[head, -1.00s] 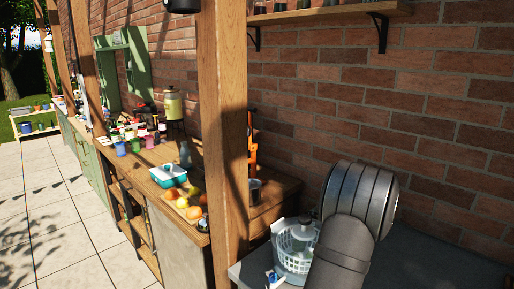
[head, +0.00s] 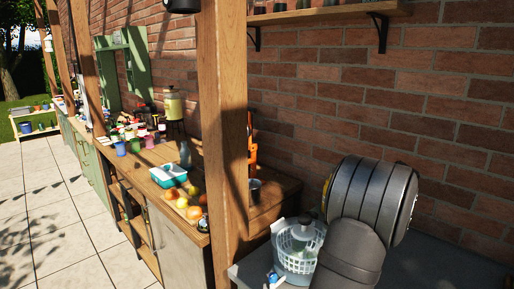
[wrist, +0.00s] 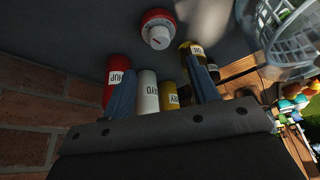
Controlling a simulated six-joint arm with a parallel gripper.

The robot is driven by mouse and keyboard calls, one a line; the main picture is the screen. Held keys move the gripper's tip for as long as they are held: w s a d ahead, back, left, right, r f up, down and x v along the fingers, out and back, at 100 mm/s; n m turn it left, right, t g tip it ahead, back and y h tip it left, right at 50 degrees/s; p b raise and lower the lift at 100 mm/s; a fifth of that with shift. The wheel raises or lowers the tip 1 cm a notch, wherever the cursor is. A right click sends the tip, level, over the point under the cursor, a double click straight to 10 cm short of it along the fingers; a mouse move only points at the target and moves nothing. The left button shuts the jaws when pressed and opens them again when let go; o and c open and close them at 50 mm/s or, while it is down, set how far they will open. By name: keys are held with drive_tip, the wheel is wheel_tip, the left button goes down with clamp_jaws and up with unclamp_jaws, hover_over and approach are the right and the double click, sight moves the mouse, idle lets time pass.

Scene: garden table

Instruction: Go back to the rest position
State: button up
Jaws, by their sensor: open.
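In the wrist view my gripper (wrist: 161,66) is open, with its two blue fingers apart. A white bottle (wrist: 147,92) and a yellow bottle (wrist: 169,95) appear between the fingers, beyond the palm; I cannot tell how close they are. A red bottle (wrist: 117,78) stands left of the left finger. A dark bottle with a yellow top (wrist: 190,48) is partly hidden by the right finger. In the head view my gripper is out of sight, and only my thick grey arm shows at the lower right.
A pale basket (head: 300,240) stands on the grey counter (head: 420,262), left of my arm; it also shows in the wrist view (wrist: 262,28). A red and white dial (wrist: 158,32) sits beyond the bottles. A wooden post (head: 226,130) and brick wall (head: 450,130) bound the space.

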drive_tip(key=shift+v, duration=0.9)
drive_tip(key=x, duration=1.1)
drive_tip(key=shift+a, duration=0.1)
drive_tip(key=shift+w+f+m, duration=0.15)
drive_tip(key=shift+f+m, duration=0.1)
drive_tip(key=shift+m, duration=0.05)
drive_tip(key=shift+a+m+h, duration=0.1)
drive_tip(key=shift+m+h, duration=0.6)
drive_tip(key=shift+m, duration=0.9)
